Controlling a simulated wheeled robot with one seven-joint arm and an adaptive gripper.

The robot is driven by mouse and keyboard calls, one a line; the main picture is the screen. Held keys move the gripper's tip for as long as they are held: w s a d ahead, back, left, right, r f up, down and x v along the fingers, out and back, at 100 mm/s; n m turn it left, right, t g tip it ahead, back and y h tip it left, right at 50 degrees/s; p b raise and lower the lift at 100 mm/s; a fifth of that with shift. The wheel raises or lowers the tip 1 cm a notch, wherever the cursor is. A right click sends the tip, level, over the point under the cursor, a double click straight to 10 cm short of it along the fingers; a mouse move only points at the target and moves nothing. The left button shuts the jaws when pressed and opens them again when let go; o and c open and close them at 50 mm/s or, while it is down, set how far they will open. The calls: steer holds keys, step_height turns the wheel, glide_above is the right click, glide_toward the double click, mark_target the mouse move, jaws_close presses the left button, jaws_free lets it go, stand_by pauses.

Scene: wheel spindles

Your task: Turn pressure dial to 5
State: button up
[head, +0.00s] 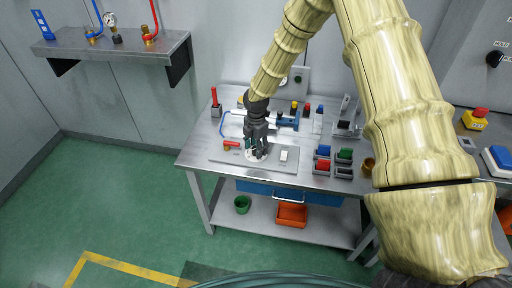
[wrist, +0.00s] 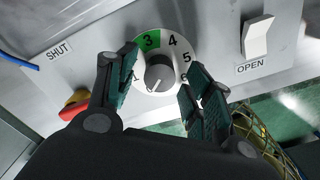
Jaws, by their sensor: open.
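The pressure dial (wrist: 147,40) is a white round face with a green sector by the 3 and a grey knob (wrist: 160,73) in its middle. The 1, 3, 4, 5 and 6 show; the 2 is hidden behind a finger. A pale mark on the knob points to the lower left in the wrist view, away from the 5. My gripper (wrist: 165,75) is open, with one finger on each side of the knob; contact is not clear. In the head view my gripper (head: 258,152) is low over the grey panel (head: 225,157), partly covering the dial.
A white rocker switch (wrist: 257,38) sits right of the dial, near the OPEN label. A red-handled valve (head: 231,145) lies left of my gripper. Red, blue and green blocks in small bins (head: 344,172) stand to the right on the metal bench (head: 325,184).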

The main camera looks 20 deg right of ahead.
steer(key=shift+f, duration=0.4)
steer(key=c, duration=1)
steer(key=shift+m, duration=0.3)
